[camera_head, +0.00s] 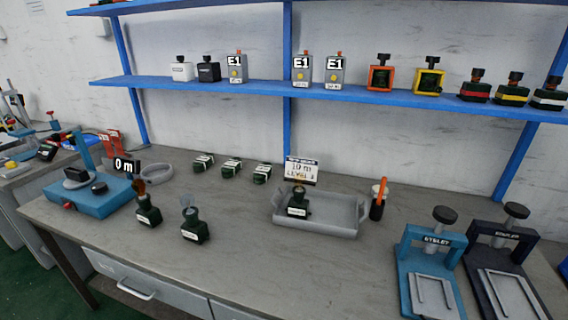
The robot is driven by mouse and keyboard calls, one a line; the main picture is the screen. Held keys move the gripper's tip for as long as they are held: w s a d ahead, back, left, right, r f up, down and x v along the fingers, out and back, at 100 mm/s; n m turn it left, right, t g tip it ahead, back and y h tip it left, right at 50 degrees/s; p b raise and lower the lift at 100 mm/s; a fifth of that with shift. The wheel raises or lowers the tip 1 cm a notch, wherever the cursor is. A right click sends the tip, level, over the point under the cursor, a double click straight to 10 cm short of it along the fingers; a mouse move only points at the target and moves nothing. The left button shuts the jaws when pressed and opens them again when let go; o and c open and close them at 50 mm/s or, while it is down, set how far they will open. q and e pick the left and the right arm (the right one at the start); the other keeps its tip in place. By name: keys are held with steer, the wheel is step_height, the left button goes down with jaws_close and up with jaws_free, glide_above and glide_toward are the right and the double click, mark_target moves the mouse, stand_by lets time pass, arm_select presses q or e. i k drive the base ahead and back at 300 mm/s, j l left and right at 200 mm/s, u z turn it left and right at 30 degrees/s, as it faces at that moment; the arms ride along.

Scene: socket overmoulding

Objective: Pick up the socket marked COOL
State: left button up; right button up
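Several dark green sockets with white labels are on the bench, but the labels are too small for me to read COOL on any of them. Two stand at the front left: one with a brown top (149,212) and one with a grey metal top (194,230). Three lie in a row farther back: a left one (203,162), a middle one (231,167) and a right one (262,173). Another socket (297,204) is in the grey tray (340,228). Neither of my grippers is in view.
A blue machine (100,200) stands at the left, near a grey ring-shaped dish (157,171). A dark cup (377,209) with an orange-handled tool is right of the tray. A blue press (415,265) and a dark press (480,250) stand at the right. The front middle bench is clear.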

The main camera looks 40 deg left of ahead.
mark_target(193, 230)
steer(key=u, duration=1.95)
steer(key=i+j+z, duration=0.15)
steer(key=j, duration=0.4)
steer(key=i+j+z, duration=0.15)
steer(key=j, duration=0.45)
steer(key=j+z, duration=0.15)
steer(key=j, duration=0.45)
steer(key=i, duration=0.05)
